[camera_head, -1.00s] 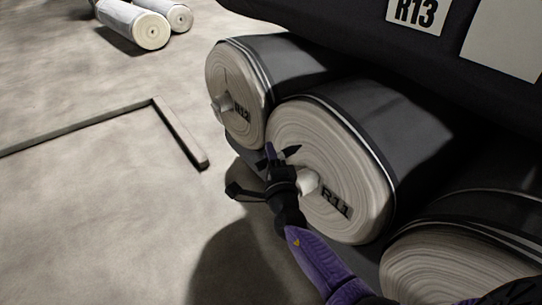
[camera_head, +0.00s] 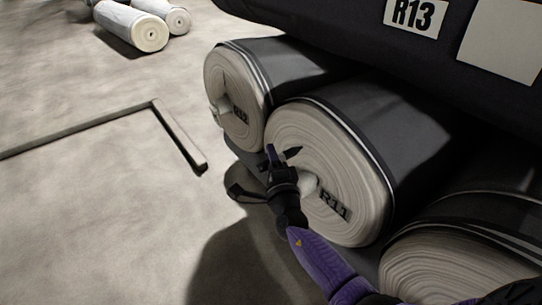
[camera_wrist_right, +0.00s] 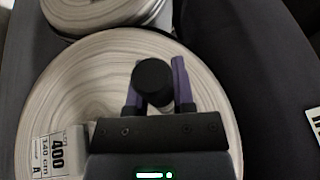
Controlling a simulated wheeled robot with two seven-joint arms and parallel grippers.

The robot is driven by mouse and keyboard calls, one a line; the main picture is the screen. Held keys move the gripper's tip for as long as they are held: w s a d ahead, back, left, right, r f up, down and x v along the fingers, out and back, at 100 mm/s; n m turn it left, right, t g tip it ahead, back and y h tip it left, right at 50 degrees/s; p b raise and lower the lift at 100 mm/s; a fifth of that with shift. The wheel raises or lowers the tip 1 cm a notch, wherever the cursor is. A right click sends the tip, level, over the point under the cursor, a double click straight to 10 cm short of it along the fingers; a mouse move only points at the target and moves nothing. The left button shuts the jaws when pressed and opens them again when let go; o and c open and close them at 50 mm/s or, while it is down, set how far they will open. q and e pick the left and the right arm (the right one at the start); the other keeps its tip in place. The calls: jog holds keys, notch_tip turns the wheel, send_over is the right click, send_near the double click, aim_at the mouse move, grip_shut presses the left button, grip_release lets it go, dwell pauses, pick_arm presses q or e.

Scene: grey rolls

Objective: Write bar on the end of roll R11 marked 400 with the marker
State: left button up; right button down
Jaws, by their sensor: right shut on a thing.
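Roll R11 (camera_head: 335,150) lies on its side with its pale spiral end facing me and "R11" printed on that end. In the right wrist view its end (camera_wrist_right: 75,85) fills the middle, with a white label reading 400 and 140 cm (camera_wrist_right: 57,152) at lower left. My right gripper (camera_head: 277,160) is in front of the upper left part of this end, shut on the dark marker (camera_head: 293,153). In the wrist view the marker's round black end (camera_wrist_right: 152,78) shows between the purple fingers. I cannot tell whether its tip touches the roll. My left gripper is not in view.
Roll R12 (camera_head: 233,90) lies left of R11, close beside it. Another roll (camera_head: 440,270) lies at lower right. A dark roll marked R13 (camera_head: 400,45) rests above. A low bar frame (camera_head: 180,135) lies on the floor at left. Pale rolls (camera_head: 135,27) lie farther back.

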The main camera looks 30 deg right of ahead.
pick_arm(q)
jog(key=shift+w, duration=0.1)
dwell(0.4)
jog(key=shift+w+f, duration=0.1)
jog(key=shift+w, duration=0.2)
pick_arm(e)
jog(key=shift+d, duration=0.1)
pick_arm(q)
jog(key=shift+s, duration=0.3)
pick_arm(e)
jog(key=shift+d, duration=0.15)
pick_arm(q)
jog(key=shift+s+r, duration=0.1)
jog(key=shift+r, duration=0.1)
pick_arm(e)
jog(key=shift+s, duration=0.1)
jog(key=shift+s+r, duration=0.1)
jog(key=shift+s, duration=0.15)
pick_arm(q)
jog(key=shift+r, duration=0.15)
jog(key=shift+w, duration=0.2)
